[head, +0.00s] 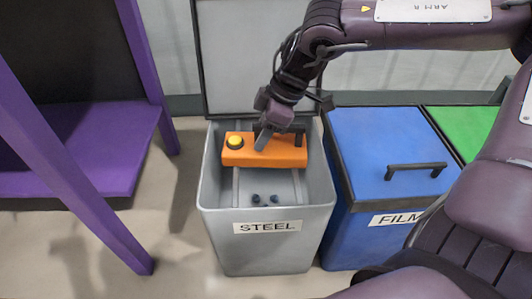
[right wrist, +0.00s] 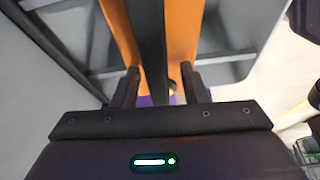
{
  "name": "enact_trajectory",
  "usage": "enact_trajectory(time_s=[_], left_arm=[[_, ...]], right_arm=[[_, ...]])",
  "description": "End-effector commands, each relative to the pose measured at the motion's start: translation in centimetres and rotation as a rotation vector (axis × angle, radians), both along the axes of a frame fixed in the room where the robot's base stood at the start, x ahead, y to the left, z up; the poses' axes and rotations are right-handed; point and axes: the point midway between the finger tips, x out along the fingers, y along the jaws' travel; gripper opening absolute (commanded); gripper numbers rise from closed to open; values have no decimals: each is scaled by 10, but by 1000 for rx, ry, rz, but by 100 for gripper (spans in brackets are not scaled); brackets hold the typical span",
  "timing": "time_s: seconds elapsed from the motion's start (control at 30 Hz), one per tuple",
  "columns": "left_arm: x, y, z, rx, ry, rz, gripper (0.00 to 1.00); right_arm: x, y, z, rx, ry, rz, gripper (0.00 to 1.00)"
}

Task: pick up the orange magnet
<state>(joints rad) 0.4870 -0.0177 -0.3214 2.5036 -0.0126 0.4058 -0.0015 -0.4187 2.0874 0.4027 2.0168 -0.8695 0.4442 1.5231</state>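The orange magnet (head: 240,157) is a block with a yellow button (head: 235,141) at its left end and a dark handle on top. It is within the mouth of the open grey STEEL bin (head: 222,236); I cannot tell whether it rests on anything. My right gripper (head: 266,132) is at its top. In the right wrist view, the gripper's fingers (right wrist: 161,88) stand apart on either side of the dark handle (right wrist: 148,40), with orange magnet (right wrist: 182,35) showing beyond. A gap shows between the handle and the right-hand finger. My left gripper is out of view.
Small dark pieces (head: 264,199) lie in the STEEL bin, whose lid (head: 243,55) stands open behind. A closed blue FILM bin (head: 375,150) with a black handle is to the right, then a green lid (head: 465,128). A purple frame (head: 85,150) stands at left.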

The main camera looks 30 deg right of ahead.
Motion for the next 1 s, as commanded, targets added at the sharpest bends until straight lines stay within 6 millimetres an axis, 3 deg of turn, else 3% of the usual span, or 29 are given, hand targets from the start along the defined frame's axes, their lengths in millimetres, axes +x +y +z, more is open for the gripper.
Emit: enact_trajectory(time_s=[0.2,0.5,1.0], left_arm=[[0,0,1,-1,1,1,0],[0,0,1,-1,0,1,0],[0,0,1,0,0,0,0]], right_arm=[[0,0,1,-1,-1,0,37],[0,0,1,-1,-1,0,0],[0,0,1,-1,-1,0,0]])
